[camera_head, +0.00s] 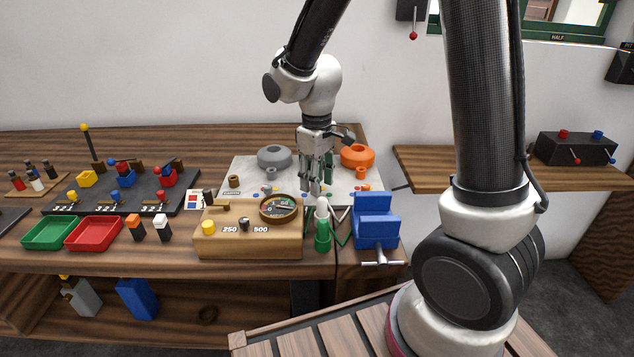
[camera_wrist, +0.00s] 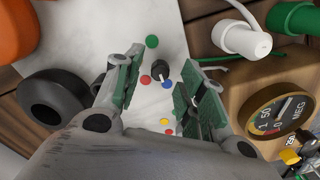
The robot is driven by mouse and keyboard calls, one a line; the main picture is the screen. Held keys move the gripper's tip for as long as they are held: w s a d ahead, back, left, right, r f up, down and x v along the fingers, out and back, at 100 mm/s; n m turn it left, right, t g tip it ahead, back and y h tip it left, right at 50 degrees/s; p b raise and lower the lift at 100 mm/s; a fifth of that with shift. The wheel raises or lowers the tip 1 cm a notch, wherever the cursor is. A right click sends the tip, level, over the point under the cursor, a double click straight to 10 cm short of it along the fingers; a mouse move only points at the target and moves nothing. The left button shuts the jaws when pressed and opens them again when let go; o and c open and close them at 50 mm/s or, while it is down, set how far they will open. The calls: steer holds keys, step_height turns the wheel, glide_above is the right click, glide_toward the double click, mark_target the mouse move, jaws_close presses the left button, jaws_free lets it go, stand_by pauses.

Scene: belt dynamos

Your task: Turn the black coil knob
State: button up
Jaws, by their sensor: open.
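A small dark knob (camera_wrist: 160,70) with a pale pointer stands on a white board (camera_wrist: 185,20) among coloured dots, in the wrist view. It appears between the two fingers of my gripper (camera_wrist: 158,74), which is open, with a gap on each side. I cannot tell how far the fingertips are above the board. In the head view my gripper (camera_head: 316,187) points down over the white board (camera_head: 235,178), and the knob is hidden or too small to make out there.
A wooden meter box (camera_head: 248,242) with a round dial (camera_head: 280,207) stands in front of the board. Grey (camera_head: 274,157) and orange (camera_head: 357,156) rings sit behind.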

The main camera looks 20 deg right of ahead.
step_height(320, 180, up, 11)
stand_by(0.3)
steer(key=shift+f, duration=0.1)
steer(key=s+d+r+m+t, duration=0.2)
steer(key=s+d+r+m, duration=0.1)
steer(key=s+d, duration=0.4)
steer(key=s+d+r+m+t, duration=0.2)
steer(key=s+d, duration=0.5)
steer(key=s, duration=0.5)
steer(key=shift+d+r+m, duration=0.4)
steer(key=shift+r+m, duration=0.5)
steer(key=shift+m, duration=0.3)
